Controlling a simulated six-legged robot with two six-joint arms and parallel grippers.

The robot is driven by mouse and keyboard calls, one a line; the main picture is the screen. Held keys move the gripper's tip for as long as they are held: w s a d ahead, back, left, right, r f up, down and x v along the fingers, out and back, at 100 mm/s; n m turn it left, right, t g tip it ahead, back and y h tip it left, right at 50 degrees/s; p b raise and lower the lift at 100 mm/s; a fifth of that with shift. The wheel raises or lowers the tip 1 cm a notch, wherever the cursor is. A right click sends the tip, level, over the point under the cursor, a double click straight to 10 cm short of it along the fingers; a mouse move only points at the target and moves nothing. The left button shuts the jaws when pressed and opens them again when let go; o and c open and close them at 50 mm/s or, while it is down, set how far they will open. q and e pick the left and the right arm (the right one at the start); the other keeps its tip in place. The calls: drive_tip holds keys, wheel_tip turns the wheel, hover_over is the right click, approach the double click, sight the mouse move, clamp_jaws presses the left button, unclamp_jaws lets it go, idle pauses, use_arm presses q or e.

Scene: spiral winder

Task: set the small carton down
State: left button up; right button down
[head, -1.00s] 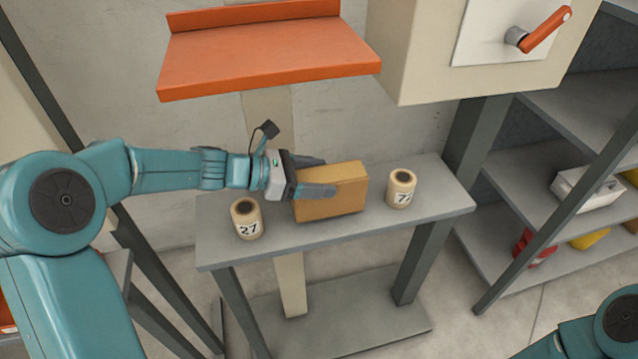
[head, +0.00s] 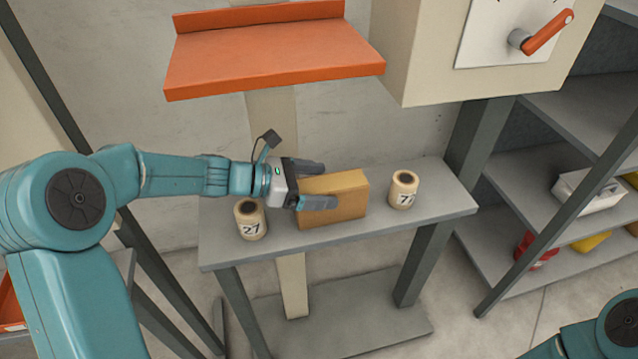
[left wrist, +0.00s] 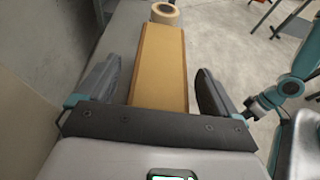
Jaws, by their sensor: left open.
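The small carton (head: 346,196) is a brown box standing upright on the grey bench (head: 430,200), between two cream rolls. My left gripper (head: 316,186) is at the carton's left end, with one finger in front of it and one behind. In the left wrist view the carton (left wrist: 161,68) lies ahead between the open fingers (left wrist: 160,92), with a gap showing on each side. The carton's underside is hidden. My right gripper is out of view; only a part of that arm shows at the lower right.
A roll marked 27 (head: 250,220) stands left of the carton, just below my left gripper. A roll marked 77 (head: 403,190) stands to the right. An orange shelf (head: 275,62) and a cream box with an orange handle (head: 548,32) overhang the bench. Grey shelving (head: 540,165) stands right.

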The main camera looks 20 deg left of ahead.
use_arm(q)
drive_tip(key=v, duration=1.1)
drive_tip(key=shift+s+a, duration=0.15)
drive_tip(key=shift+a, duration=0.1)
